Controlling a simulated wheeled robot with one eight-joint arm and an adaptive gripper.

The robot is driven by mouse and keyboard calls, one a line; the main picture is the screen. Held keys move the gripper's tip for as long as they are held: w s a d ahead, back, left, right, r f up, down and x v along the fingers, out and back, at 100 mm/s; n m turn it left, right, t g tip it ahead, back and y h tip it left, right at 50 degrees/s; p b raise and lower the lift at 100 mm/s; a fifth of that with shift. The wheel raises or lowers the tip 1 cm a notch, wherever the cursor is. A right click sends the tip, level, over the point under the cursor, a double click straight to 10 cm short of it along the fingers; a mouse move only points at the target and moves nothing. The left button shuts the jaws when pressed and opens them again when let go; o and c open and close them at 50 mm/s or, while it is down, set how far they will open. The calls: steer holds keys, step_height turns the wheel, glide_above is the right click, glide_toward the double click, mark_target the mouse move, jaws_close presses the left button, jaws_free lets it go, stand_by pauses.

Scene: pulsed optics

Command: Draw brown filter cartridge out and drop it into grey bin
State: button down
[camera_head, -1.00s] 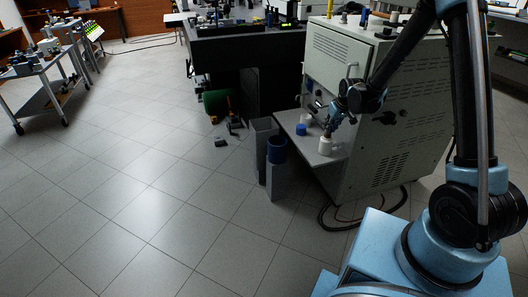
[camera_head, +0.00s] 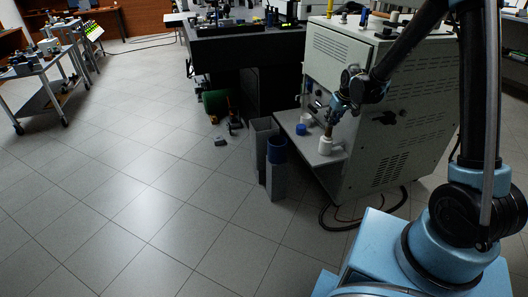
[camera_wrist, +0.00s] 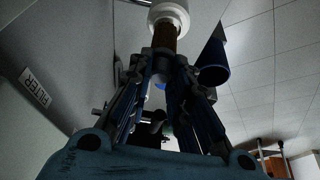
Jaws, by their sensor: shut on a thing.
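The brown filter cartridge (camera_head: 328,131) stands upright above the white round holder (camera_head: 325,145) on the shelf of the grey cabinet. It also shows in the wrist view (camera_wrist: 165,38), with its far end at the white ring of the holder (camera_wrist: 168,12). I cannot tell how much of it is still inside. My gripper (camera_wrist: 163,58) is shut on the cartridge's near end; in the head view my gripper (camera_head: 332,119) is above the holder. The open-topped grey bin (camera_head: 262,128) stands on the floor left of the shelf. Its inside is hidden.
A blue-topped white piece (camera_head: 300,129) sits left of the holder. A FILTER label (camera_wrist: 35,88) is nearby.

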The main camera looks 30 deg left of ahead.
steer(key=shift+a+r, duration=0.15)
steer(key=shift+r, duration=2.4)
